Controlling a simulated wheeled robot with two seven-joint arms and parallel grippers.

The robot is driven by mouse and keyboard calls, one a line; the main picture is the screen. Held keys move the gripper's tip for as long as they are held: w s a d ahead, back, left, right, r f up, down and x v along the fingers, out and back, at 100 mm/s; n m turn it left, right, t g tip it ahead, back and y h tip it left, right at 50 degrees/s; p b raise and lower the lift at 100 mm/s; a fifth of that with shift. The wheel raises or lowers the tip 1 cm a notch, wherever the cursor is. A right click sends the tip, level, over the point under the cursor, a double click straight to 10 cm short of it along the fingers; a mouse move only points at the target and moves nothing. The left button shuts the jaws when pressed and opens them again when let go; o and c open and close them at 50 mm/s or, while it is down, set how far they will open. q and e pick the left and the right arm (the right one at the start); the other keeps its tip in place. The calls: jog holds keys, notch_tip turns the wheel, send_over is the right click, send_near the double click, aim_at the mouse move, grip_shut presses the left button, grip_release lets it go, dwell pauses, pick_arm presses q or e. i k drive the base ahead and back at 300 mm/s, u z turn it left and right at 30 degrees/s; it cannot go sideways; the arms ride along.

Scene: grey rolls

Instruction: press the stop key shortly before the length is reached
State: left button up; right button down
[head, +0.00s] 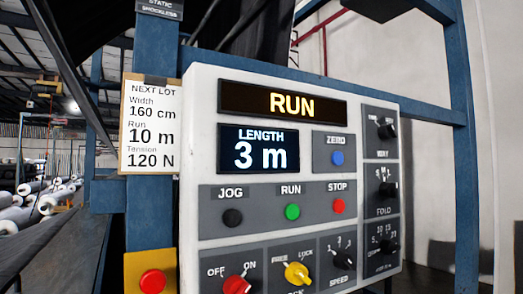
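A white control panel (210,180) faces me, mounted by a blue frame. Its upper display (294,102) reads RUN in amber. The length display (258,149) reads 3 m. The stop key (338,206) is a red button at the right of the key row. The green run key (292,211) is left of it, and the black jog key (233,217) is at the far left. A lot card (151,125) left of the panel reads width 160 cm, run 10 m, tension 120 N. Neither gripper is in the head view.
A blue zero button (337,158) sits above the stop key. Knobs line the panel's bottom and right side, including a yellow one (297,274). A separate red button on a yellow box (152,281) is at lower left. White rolls (40,203) lie far left.

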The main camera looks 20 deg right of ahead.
aim_at(338, 205)
jog(key=k, duration=1.2)
jog(key=z, duration=0.6)
jog(key=i, duration=1.3)
jog(key=u, duration=0.6)
